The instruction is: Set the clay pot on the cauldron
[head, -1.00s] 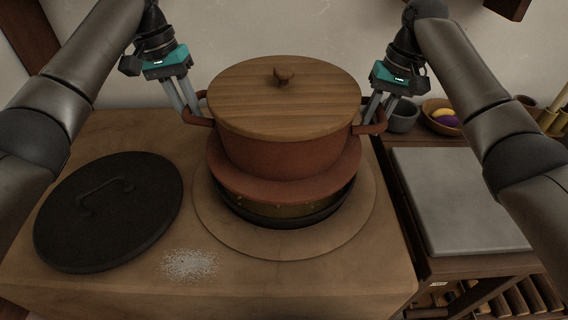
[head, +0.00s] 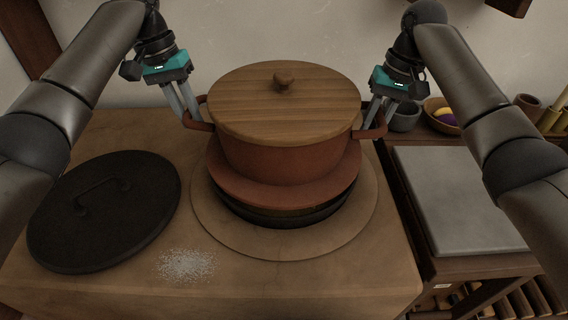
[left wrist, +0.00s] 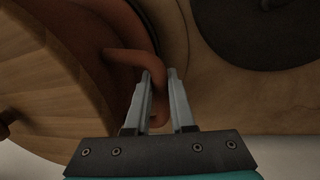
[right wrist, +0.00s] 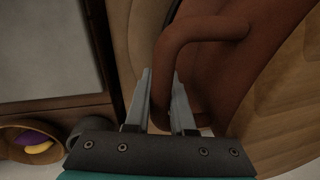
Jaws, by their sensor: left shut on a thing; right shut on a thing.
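The reddish-brown clay pot (head: 290,162), topped by a wooden lid (head: 270,115) with a knob, is upright over the dark cauldron (head: 285,219) in the head view. A wide clay flange (head: 285,192) at the pot's underside hides most of the cauldron; only its dark lower rim and a thin brass strip show. I cannot tell whether pot and cauldron touch. My left gripper (head: 190,119) is shut on the pot's left handle (left wrist: 135,62), and my right gripper (head: 371,122) is shut on the right handle (right wrist: 200,35).
A round black lid (head: 130,220) with a handle lies at the left on the wooden counter (head: 320,288), near a patch of white powder (head: 186,265). A grey slab (head: 455,205) lies on the stand at the right. Bowls (head: 437,112) stand behind it.

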